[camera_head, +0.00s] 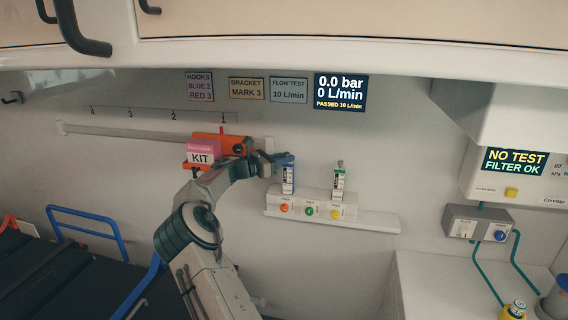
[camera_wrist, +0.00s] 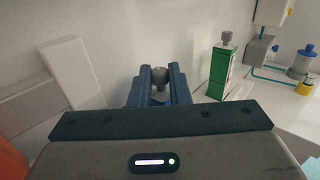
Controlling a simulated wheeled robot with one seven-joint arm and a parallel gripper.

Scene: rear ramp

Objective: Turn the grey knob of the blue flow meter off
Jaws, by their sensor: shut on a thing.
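The blue flow meter (camera_head: 288,182) stands upright on the left of a white outlet block (camera_head: 310,204) in the head view. My gripper (camera_head: 282,159) is at its top and hides its knob there. In the wrist view, the grey knob (camera_wrist: 159,75) shows between the two dark blue fingers of my gripper (camera_wrist: 162,82), which is shut on it. The display (camera_head: 340,92) reads 0.0 bar, 0 L/min and "PASSED 10 L/min".
A green flow meter (camera_head: 338,182) stands to the right on the same block and also shows in the wrist view (camera_wrist: 221,68). A pink KIT box (camera_head: 201,154) and orange bracket (camera_head: 228,141) are on the wall at left. A cabinet (camera_head: 350,28) overhangs above.

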